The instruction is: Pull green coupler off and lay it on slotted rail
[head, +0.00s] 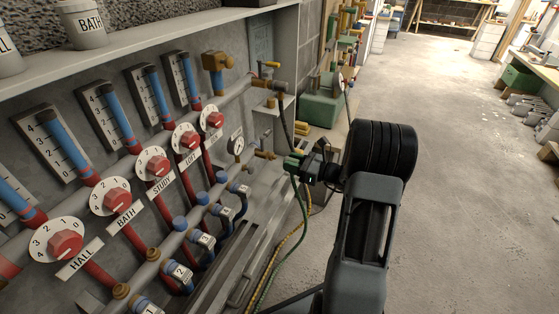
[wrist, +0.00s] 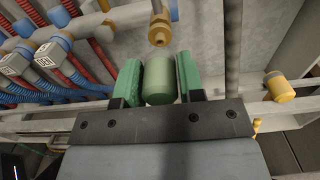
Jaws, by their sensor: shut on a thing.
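The green coupler (wrist: 160,82) is a rounded cylinder between the two green-padded fingers of my gripper (wrist: 160,88) in the wrist view. My gripper is shut on it. In the head view my gripper (head: 298,164) is just right of the brass outlet (head: 266,155) at the manifold's end, and the coupler is mostly hidden there. In the wrist view a brass fitting (wrist: 159,30) stands beyond the coupler, with a narrow gap seen between them. A long grey slotted rail (head: 226,268) appears to run along the foot of the panel.
Red dials, gauges and blue-collared pipes (head: 203,240) cover the panel at left. A green hose (head: 286,245) and a yellow hose (head: 284,250) hang below my gripper. A green case (head: 322,110) stands behind it. The concrete floor (head: 465,190) at right is clear.

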